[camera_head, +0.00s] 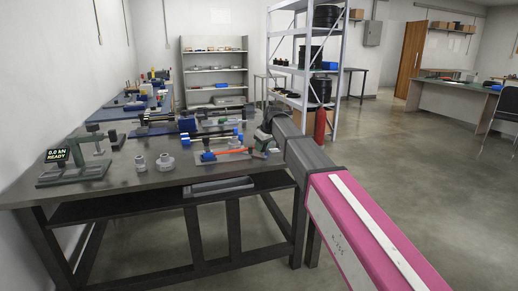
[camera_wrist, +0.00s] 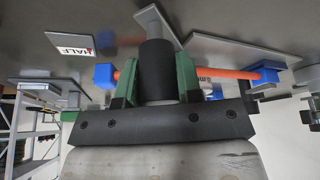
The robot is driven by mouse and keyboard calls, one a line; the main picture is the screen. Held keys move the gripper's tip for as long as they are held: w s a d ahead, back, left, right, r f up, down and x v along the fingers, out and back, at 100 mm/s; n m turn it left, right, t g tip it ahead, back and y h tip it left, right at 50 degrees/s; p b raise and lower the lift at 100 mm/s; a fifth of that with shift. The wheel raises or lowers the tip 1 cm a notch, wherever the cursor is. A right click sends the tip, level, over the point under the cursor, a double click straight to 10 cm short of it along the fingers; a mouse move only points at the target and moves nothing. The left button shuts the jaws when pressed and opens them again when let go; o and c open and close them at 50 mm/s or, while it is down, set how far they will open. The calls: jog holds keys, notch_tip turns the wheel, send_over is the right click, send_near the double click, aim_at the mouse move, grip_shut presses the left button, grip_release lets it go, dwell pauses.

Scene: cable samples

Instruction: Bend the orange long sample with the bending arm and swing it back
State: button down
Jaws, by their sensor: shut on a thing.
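The orange long sample (camera_head: 228,151) lies on a bending fixture on the workbench. In the wrist view the orange sample (camera_wrist: 232,73) runs across behind my fingers, with a blue block (camera_wrist: 104,75) at its left and a blue block (camera_wrist: 265,77) at its right; its middle is hidden. My gripper (camera_wrist: 158,88) has its green fingers shut on a black cylindrical grip (camera_wrist: 157,58), which looks like the handle of the bending arm. In the head view my gripper (camera_head: 266,138) is at the bench's right end, and my arm partly covers the fixture. Any bend in the sample is unclear.
A press with a display reading "0.0 kN READY" (camera_head: 58,156) stands at the bench's left front. Two grey metal pieces (camera_head: 153,163) stand right of it. Other fixtures (camera_head: 160,122) fill the back. A sign reading "HALF" (camera_wrist: 73,46) shows left of my fingers.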

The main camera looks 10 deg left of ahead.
jog(key=shift+w+d+n+g, duration=0.15)
jog(key=shift+w+n+g, duration=0.45)
jog(key=shift+w+n, duration=1.35)
jog(key=shift+w+m+y, duration=0.25)
jog(key=shift+y, duration=0.05)
jog(key=c, duration=0.8)
grip_release()
jog(key=v, duration=1.1)
jog(key=shift+f, duration=0.1)
